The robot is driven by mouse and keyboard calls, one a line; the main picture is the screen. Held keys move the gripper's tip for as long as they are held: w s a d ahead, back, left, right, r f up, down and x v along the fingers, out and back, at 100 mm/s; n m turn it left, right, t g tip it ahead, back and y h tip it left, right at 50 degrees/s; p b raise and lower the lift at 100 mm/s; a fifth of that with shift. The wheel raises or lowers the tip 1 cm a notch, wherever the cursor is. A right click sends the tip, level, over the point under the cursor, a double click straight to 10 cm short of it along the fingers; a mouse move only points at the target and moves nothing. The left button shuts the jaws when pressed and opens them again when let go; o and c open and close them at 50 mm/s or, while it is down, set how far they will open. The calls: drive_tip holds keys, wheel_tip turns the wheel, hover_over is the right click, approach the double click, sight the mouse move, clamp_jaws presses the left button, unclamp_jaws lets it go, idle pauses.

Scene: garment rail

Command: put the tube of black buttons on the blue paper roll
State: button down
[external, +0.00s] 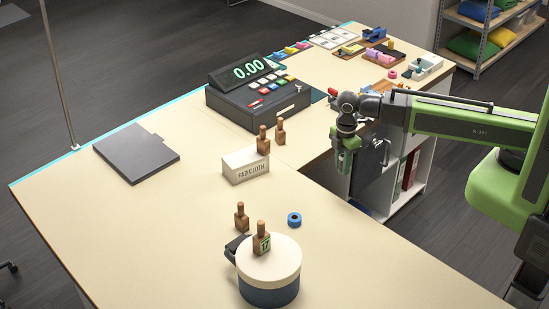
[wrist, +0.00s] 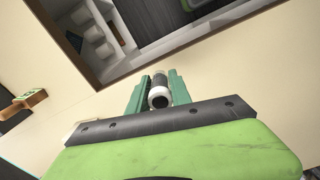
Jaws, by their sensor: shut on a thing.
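The blue paper roll (external: 294,219) lies flat on the counter, its dark centre hole facing up, right of the small wooden bottle-shaped pieces. My gripper (external: 345,160) is up over the counter's inner edge, behind and to the right of the roll and well apart from it. In the wrist view my gripper (wrist: 158,92) has its green fingers shut on a small tube with a white end and a dark body, the tube of black buttons (wrist: 159,98). The buttons inside are too small to tell. The tube cannot be made out in the external view.
A round cream-topped tin (external: 270,289) with a numbered wooden piece (external: 262,240) stands in front of the roll. A pad cloth box (external: 245,165) and a cash register (external: 258,92) stand farther back. The counter right of the roll is clear.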

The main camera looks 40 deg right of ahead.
drive_tip(key=w+a+r+p, duration=0.1)
drive_tip(key=w+a+r, duration=0.1)
drive_tip(key=w+a, duration=0.25)
drive_tip(key=b, duration=0.6)
hover_over(295, 217)
drive_tip(key=shift+n, duration=0.4)
drive_tip(key=f, duration=0.6)
drive_tip(key=shift+w+d+f, duration=0.15)
drive_tip(key=shift+d+f, duration=0.05)
drive_tip(key=shift+d, duration=0.05)
drive_tip(key=shift+a, duration=0.3)
wheel_tip(295, 217, down, 4)
drive_tip(key=b, duration=0.4)
drive_tip(key=shift+f, duration=0.15)
drive_tip(key=shift+d+r, duration=0.1)
drive_tip(key=shift+r, duration=0.1)
drive_tip(key=shift+f, duration=0.15)
drive_tip(key=c, duration=1.2)
unclamp_jaws()
drive_tip(key=shift+o, duration=0.2)
